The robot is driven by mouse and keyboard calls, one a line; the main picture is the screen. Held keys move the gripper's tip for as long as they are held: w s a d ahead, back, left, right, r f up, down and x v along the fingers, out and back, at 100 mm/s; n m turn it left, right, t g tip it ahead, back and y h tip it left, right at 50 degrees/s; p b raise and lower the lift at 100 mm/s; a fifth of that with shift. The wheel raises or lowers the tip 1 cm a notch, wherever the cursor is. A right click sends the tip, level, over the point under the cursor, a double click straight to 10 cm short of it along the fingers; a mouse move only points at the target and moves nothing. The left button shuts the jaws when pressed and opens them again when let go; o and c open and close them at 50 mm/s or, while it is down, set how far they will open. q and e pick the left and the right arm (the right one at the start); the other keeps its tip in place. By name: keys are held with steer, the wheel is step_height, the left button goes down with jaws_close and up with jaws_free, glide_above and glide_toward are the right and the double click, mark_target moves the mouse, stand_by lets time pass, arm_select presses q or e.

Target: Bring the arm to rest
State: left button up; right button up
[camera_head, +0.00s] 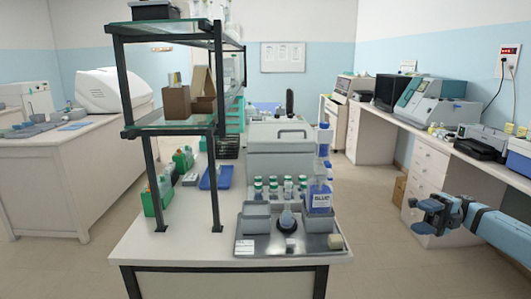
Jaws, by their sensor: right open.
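My right arm (495,228) comes in from the right edge, a light blue link with a dark blue gripper (422,217) at its end. The gripper is open and I see nothing between its fingers. It hangs in the air to the right of the central bench (190,237), apart from it and in front of the white drawer unit. My left arm and gripper are not in view.
A metal tray (262,246) at the bench's front right holds grey containers, a flask (287,220) and a blue-labelled bottle (320,196). A black-framed glass shelf (170,128) stands on the bench's left. Floor (380,265) is free between bench and gripper.

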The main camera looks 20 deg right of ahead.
steer(key=a+f+m+t+h, duration=0.7)
steer(key=a+f+m+t, duration=1)
steer(key=a+f+m, duration=0.55)
steer(key=s+a+f+m+g+h, duration=0.6)
steer(key=s+a+f+m+h, duration=0.4)
steer(key=s+a+f, duration=0.5)
arm_select(q)
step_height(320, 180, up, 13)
steer(key=p, duration=1.5)
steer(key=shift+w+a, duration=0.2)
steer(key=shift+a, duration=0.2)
arm_select(e)
step_height(320, 180, up, 14)
steer(key=s+d+y, duration=0.1)
steer(key=s+d, duration=0.1)
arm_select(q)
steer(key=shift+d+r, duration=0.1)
